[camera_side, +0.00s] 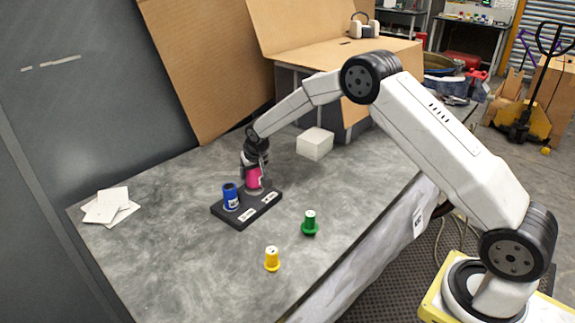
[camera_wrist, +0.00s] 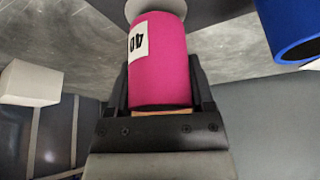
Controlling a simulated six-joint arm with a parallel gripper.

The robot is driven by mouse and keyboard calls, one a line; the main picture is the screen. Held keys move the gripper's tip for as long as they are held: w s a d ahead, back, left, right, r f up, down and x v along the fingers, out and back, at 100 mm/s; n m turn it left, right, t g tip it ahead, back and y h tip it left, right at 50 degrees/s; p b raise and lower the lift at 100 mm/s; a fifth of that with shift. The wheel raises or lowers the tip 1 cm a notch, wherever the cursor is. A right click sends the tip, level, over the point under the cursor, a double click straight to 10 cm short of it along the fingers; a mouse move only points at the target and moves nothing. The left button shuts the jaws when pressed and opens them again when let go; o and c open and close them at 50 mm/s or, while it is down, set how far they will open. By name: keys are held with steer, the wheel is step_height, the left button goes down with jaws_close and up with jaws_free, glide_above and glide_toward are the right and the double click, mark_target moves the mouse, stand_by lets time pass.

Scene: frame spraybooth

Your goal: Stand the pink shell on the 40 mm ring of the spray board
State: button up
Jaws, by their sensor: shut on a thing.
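The pink shell (camera_side: 253,178) is held by my gripper (camera_side: 255,169) over the far right end of the dark spray board (camera_side: 228,214). In the wrist view the pink shell (camera_wrist: 160,75) sits between both fingers of my gripper (camera_wrist: 162,88), with a white label reading 40.
A green shell (camera_side: 309,224) and a yellow shell (camera_side: 272,259) stand on the grey table in front of the board. A white block (camera_side: 315,143) lies behind to the right. Paper sheets (camera_side: 110,206) lie at the left. Cardboard panels (camera_side: 205,65) rise behind.

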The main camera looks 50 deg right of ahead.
mark_target(257, 175)
steer(key=shift+f, duration=0.9)
stand_by(0.5)
steer(key=o, duration=1.3)
steer(key=shift+v, duration=3.9)
